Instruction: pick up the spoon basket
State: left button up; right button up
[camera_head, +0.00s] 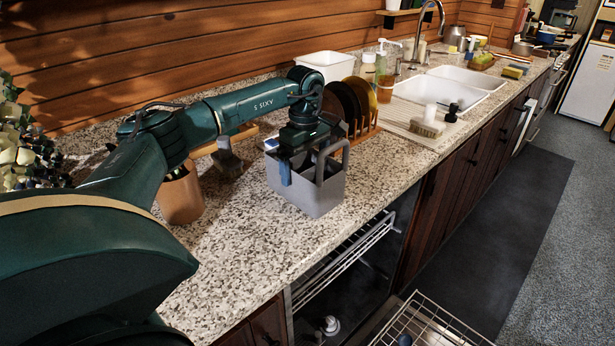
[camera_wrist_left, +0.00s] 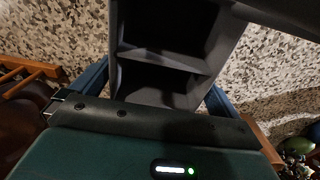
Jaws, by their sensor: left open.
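The spoon basket (camera_head: 312,196) is a grey caddy with a raised handle, upright on the speckled counter near its front edge. In the left wrist view the basket (camera_wrist_left: 160,55) shows dark, empty-looking compartments split by a divider. My left gripper (camera_head: 287,168) is open over the basket, pointing down. One blue finger shows at the basket's near left side; the other is mostly hidden. In the left wrist view the blue fingers stand on either side of the basket. I cannot tell whether they touch it. My right gripper is not in view.
A wooden rack with dark plates (camera_head: 350,105) stands close behind the basket. A brown utensil pot (camera_head: 181,197) is to its left. A white tub (camera_head: 326,65) is at the back. Below the counter is an open dishwasher (camera_head: 345,262). Bare counter (camera_head: 250,245) lies in front.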

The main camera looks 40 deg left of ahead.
pick_arm(q)
jog(key=c, duration=0.8)
jog(key=shift+o, duration=0.2)
jog(key=shift+r, duration=0.1)
